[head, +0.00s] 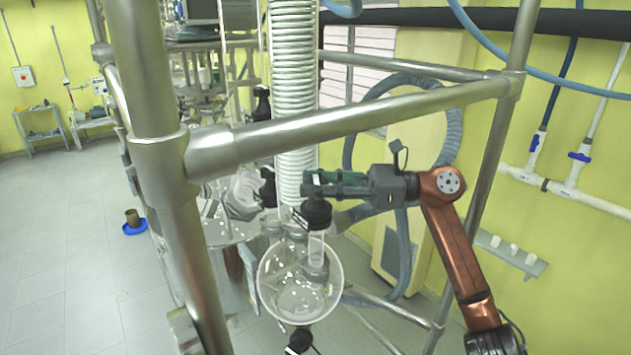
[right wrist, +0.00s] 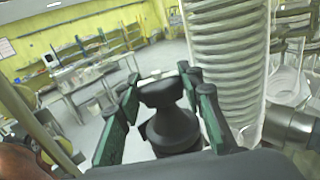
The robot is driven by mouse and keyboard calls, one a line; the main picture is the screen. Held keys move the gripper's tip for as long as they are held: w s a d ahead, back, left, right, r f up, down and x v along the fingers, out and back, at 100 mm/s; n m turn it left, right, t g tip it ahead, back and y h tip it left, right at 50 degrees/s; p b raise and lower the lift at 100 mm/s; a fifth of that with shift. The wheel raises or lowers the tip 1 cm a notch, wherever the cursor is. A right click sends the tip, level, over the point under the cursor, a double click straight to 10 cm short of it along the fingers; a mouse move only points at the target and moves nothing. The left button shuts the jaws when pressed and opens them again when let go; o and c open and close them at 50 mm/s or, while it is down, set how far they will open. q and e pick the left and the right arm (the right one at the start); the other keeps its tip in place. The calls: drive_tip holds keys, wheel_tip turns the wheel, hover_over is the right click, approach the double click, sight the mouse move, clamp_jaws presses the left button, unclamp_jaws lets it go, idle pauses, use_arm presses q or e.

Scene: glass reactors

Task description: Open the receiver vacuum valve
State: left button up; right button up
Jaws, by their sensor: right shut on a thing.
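The receiver vacuum valve (head: 316,212) is a black knob on a short glass neck above the round glass receiver flask (head: 300,285). In the right wrist view the valve (right wrist: 172,128) stands between the green-padded fingers, its wide black cap near the fingertips. My right gripper (head: 312,184) reaches in from the right, level, and is shut on the valve. The fingers hide part of the knob's top in the head view. How far the knob is turned cannot be told. My left gripper is not in view.
A metal frame rail (head: 350,120) crosses in front, with a thick post (head: 160,150) on the left. A white ribbed glass column (head: 293,80) stands right behind the gripper. Another black valve (head: 300,341) sits under the flask. A grey hose (head: 400,80) loops behind.

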sight(316, 179)
drive_tip(key=shift+n+g, duration=0.5)
drive_tip(key=shift+g, duration=0.3)
drive_tip(key=o, duration=1.2)
wheel_tip(316, 179, up, 10)
drive_tip(key=shift+r, duration=0.1)
